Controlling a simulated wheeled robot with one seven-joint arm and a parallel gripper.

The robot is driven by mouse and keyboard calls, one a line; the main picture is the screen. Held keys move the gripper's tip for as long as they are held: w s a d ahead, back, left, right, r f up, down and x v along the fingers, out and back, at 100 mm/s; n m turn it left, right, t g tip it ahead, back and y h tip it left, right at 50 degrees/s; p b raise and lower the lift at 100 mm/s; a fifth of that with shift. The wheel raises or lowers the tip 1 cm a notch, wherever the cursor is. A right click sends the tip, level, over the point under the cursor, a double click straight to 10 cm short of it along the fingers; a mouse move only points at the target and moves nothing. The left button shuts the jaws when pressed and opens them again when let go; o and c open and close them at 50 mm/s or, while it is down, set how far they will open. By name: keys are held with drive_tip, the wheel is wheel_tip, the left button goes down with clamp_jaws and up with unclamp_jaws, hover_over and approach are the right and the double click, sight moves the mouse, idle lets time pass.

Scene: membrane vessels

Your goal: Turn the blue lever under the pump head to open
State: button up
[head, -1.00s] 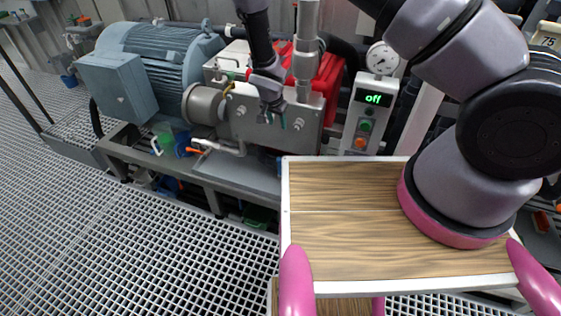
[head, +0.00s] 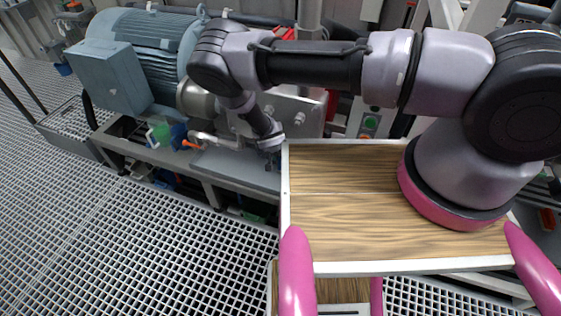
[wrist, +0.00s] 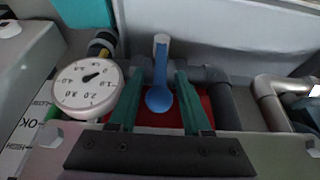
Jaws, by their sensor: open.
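The blue lever (wrist: 159,97) shows in the wrist view as a spoon-shaped handle with a rounded lower end, its pale upper end near a grey pipe. My gripper (wrist: 156,76) is open, with its two green fingers on either side of the lever. I cannot tell whether either finger touches it. In the head view my gripper (head: 271,146) is low beside the metal pump block, at the back left corner of the wooden tabletop. Its fingers and this lever cannot be made out there.
A round pressure gauge (wrist: 88,88) stands close left of the fingers, and grey pipes (wrist: 225,100) run on the right. The blue-grey motor (head: 140,55) is at left in the head view. The wooden tabletop (head: 345,205) is bare. A control box (head: 371,124) is partly hidden by my arm.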

sight(280, 160)
drive_tip(key=shift+x, duration=1.55)
drive_tip(key=shift+c, duration=0.3)
clamp_jaws()
